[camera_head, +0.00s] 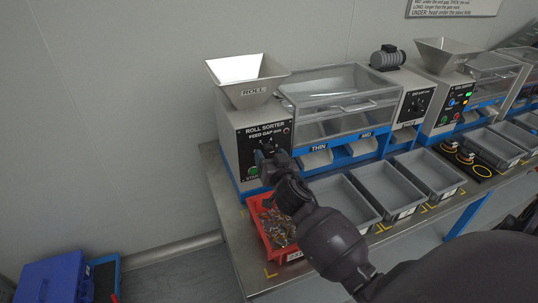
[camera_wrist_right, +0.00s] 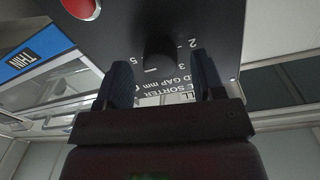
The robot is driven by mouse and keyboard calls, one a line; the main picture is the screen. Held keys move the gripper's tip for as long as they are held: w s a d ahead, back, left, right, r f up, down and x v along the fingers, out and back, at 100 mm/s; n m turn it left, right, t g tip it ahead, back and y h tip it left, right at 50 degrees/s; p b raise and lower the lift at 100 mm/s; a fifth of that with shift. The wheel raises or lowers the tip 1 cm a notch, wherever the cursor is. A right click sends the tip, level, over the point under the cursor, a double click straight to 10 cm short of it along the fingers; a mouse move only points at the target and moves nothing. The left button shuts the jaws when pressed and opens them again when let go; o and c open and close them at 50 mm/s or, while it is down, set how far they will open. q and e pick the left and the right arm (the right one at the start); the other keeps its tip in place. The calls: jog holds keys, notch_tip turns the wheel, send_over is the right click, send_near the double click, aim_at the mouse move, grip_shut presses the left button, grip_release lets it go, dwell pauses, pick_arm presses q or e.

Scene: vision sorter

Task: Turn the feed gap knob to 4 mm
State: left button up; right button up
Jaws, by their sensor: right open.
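The roll sorter's black control panel (camera_head: 247,147) carries the label "ROLL SORTER FEED GAP mm". In the head view my right gripper (camera_head: 266,156) is at the panel and hides most of the knob. In the right wrist view the panel appears upside down, and the dark feed gap knob (camera_wrist_right: 159,50) sits between the two open fingers of my right gripper (camera_wrist_right: 161,66). I see a gap on each side of the knob. The numbers 2, 3 and 5 show around it; a short white mark lies near its lower left, and I cannot tell the setting. My left gripper is out of view.
A green start button (camera_head: 253,171) is close below the gripper. A red button (camera_wrist_right: 80,7) is on the same panel. A red crate (camera_head: 253,232) of small metal parts stands below my right arm. Grey trays (camera_head: 343,200) stand to the right.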

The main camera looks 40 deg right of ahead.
jog(key=shift+w+d, duration=0.2)
jog(key=shift+w, duration=0.35)
jog(key=c, duration=0.9)
jog(key=shift+n, duration=0.4)
jog(key=n, duration=0.5)
jog(key=shift+n+p, duration=0.4)
jog(key=n, duration=0.5)
jog(key=shift+n, duration=0.4)
